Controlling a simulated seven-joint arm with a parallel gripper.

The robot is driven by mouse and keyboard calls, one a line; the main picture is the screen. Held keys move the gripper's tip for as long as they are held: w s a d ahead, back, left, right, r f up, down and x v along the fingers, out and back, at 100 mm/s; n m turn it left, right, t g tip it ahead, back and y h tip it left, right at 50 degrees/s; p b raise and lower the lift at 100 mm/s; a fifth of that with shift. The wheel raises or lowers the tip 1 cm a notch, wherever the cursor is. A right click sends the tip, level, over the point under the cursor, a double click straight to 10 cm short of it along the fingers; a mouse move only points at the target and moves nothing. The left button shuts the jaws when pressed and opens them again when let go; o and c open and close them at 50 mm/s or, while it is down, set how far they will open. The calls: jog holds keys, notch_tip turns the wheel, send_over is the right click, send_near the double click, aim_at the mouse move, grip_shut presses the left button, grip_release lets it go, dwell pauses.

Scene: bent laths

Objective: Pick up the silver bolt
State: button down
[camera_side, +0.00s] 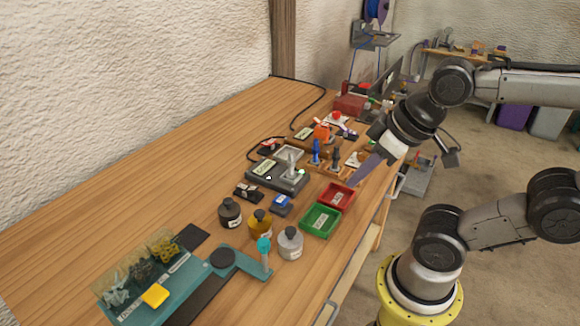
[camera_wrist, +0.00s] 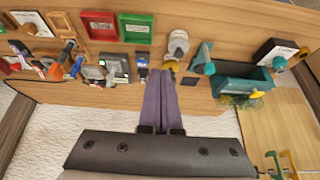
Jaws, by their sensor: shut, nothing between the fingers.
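I cannot pick out the silver bolt for certain in either view. A teal sorting tray (camera_side: 190,285) at the front left of the table in the side view has clear bins with small pale (camera_side: 116,290), dark (camera_side: 142,272) and yellowish pieces (camera_side: 165,249), too small to identify. The teal tray also shows at the right in the wrist view (camera_wrist: 240,84). My gripper (camera_side: 355,184) has long purple fingers and is above the table's right edge, near the red tray (camera_side: 337,196). In the wrist view my gripper (camera_wrist: 161,73) has its fingers together, with nothing held.
A green tray (camera_side: 320,220) sits beside the red one. Dark (camera_side: 230,213), amber (camera_side: 260,223) and grey bottles (camera_side: 290,243) stand in front of a grey device (camera_side: 277,178). Tools and an orange object (camera_side: 323,132) crowd the back. The table's left side is clear.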

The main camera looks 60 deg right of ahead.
jog(key=c, duration=1.5)
grip_release()
jog(key=shift+c, duration=0.2)
jog(key=o, duration=1)
jog(key=w+r+n, duration=0.4)
jog(key=r+n, duration=0.2)
jog(key=n, duration=0.5)
jog(key=n+g, duration=0.6)
jog(key=n, duration=0.1)
send_over(291, 152)
notch_tip(291, 152, down, 6)
notch_tip(291, 152, down, 13)
jog(key=shift+f, duration=0.1)
